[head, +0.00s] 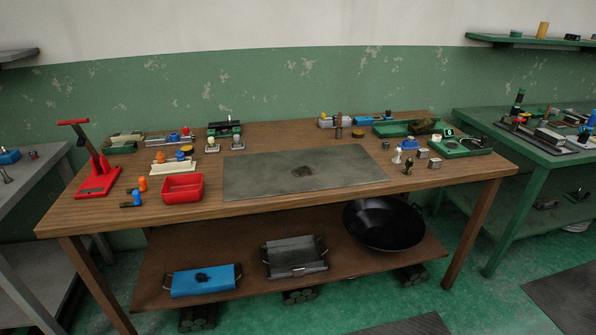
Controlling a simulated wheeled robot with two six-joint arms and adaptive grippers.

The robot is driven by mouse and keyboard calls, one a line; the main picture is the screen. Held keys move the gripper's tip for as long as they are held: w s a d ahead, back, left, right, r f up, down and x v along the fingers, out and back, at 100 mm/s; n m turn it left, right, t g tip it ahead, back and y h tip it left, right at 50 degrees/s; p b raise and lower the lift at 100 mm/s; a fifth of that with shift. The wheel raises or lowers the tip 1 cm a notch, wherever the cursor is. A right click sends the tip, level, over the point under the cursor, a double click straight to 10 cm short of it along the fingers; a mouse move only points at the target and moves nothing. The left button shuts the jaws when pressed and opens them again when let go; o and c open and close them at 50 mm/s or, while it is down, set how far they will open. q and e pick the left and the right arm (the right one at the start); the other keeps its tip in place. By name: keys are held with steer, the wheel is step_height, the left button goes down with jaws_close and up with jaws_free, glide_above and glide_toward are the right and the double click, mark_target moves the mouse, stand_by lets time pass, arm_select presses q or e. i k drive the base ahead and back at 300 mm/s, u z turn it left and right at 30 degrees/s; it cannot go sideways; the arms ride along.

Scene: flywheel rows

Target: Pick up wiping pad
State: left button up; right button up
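I cannot tell for sure which thing is the wiping pad. A crumpled brownish-olive piece (422,126) lies at the back right of the wooden table (215,212), by a green tray (388,130). A grey-green mat (250,177) lies flat in the table's middle, with a dark smudge (303,171) on it. A blue block with side handles (190,282) and a dark patch on top sits on the shelf below. Neither of my grippers shows in the head view.
A red stand (97,178) and a red bin (182,188) are at the table's left. Small tools and stamps line the back and right. A black bowl (383,223) and a grey handled tray (295,257) are on the lower shelf. A green table (545,150) stands at right.

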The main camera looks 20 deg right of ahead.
mark_target(212, 147)
steer(key=z, duration=0.25)
steer(key=i, duration=1.2)
steer(key=u, duration=0.55)
